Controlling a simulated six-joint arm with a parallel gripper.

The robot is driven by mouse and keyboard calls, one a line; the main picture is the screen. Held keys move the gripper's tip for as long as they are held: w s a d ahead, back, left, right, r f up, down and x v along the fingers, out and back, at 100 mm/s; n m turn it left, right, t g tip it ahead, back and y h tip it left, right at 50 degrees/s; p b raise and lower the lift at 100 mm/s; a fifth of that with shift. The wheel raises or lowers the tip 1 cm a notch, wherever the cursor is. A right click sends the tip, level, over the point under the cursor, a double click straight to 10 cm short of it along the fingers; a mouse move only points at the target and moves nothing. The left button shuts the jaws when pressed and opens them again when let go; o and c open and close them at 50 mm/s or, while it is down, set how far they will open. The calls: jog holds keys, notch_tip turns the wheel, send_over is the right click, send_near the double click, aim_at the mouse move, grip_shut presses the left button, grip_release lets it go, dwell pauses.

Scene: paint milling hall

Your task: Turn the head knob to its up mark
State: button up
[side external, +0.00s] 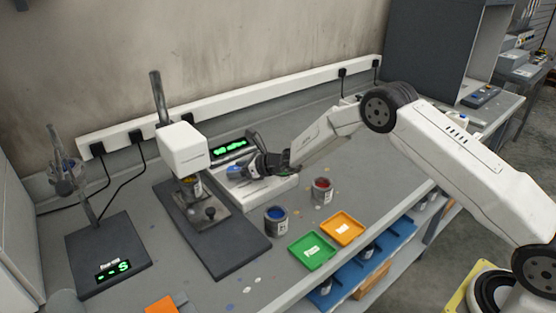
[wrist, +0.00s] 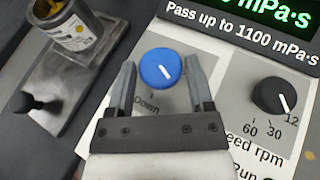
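The blue knob (wrist: 160,70), with a "Down" label below it, sits on a light panel in the wrist view. Its white pointer line points to the lower right. My gripper (wrist: 161,64) is open, with one finger on each side of the knob and a visible gap to it. Any up mark is not visible. In the side view my gripper (side external: 254,166) is over the white console (side external: 268,188), and the blue knob (side external: 235,169) shows just left of it.
A black speed knob (wrist: 274,96) is right of the blue knob. A lit green display (side external: 229,146) stands behind. Blue (side external: 276,221) and red (side external: 322,191) paint cans, a green tray (side external: 300,258) and an orange tray (side external: 331,237) are in front.

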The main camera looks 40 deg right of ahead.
jog(key=c, duration=0.8)
jog(key=shift+o, duration=0.2)
jog(key=shift+d+n+g+y, duration=0.15)
jog(key=shift+n+g+y, duration=0.25)
jog(key=shift+n+y, duration=0.35)
jog(key=shift+w+d+n+g+y, duration=0.15)
jog(key=shift+n+g+y, duration=0.3)
jog(key=shift+n+g, duration=0.3)
jog(key=shift+w+n+g+y, duration=0.1)
jog(key=shift+n+g+y, duration=0.6)
jog(key=shift+n, duration=0.1)
jog(key=shift+w+d+n+g+y, duration=0.15)
jog(key=shift+n+g+y, duration=0.75)
jog(key=shift+n+g, duration=0.6)
jog(key=o, duration=1.3)
jog(key=shift+r, duration=0.1)
